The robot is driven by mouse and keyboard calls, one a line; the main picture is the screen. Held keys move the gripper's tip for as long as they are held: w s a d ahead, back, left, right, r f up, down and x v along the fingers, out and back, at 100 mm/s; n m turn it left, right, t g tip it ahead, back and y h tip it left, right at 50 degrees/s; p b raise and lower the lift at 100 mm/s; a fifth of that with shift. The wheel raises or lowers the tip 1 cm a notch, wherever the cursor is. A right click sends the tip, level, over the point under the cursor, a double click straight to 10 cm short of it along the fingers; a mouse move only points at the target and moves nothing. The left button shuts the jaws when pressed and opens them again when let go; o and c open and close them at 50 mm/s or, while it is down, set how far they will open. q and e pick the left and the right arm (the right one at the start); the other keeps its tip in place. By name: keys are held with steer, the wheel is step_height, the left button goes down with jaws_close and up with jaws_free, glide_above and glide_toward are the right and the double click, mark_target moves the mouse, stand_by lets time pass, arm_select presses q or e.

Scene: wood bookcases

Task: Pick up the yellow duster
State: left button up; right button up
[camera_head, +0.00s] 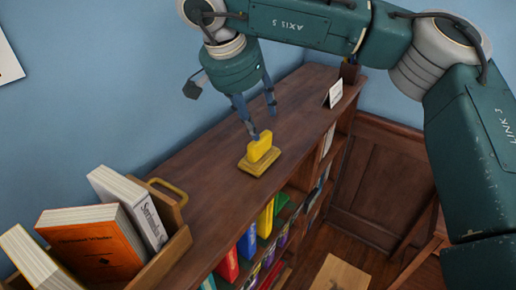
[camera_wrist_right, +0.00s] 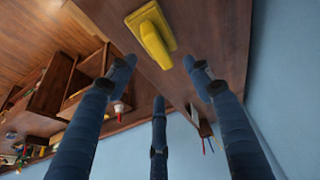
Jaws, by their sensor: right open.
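The yellow duster (camera_head: 261,150), a yellow block-like grip on a flat, duller yellow base, lies on top of the wooden bookcase (camera_head: 205,180). In the right wrist view the duster (camera_wrist_right: 152,35) is at the top centre, beyond the fingertips. My right gripper (camera_head: 263,122) points down just behind and above the duster in the head view. Its blue fingers are spread, with nothing between them; they also show in the right wrist view (camera_wrist_right: 158,72). Whether a fingertip touches the duster is unclear. My left gripper is not in view.
A wooden crate (camera_head: 178,248) with several books stands at the left end of the bookcase top. A small white card (camera_head: 333,93) stands towards the far end. Coloured books fill the shelves below. The blue wall runs close behind; bare wood surrounds the duster.

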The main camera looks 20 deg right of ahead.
mark_target(262, 138)
steer(key=x, duration=0.3)
steer(key=shift+s+d+p, duration=0.1)
steer(key=shift+s+p, duration=0.05)
steer(key=shift+p, duration=0.25)
steer(key=p+x, duration=0.1)
steer(key=x, duration=0.1)
steer(key=p+x, duration=0.2)
steer(key=x, duration=0.1)
steer(key=shift+s+a, duration=0.15)
steer(key=shift+a, duration=0.05)
steer(key=shift+d+f, duration=0.15)
steer(key=shift+f, duration=0.25)
jaws_close()
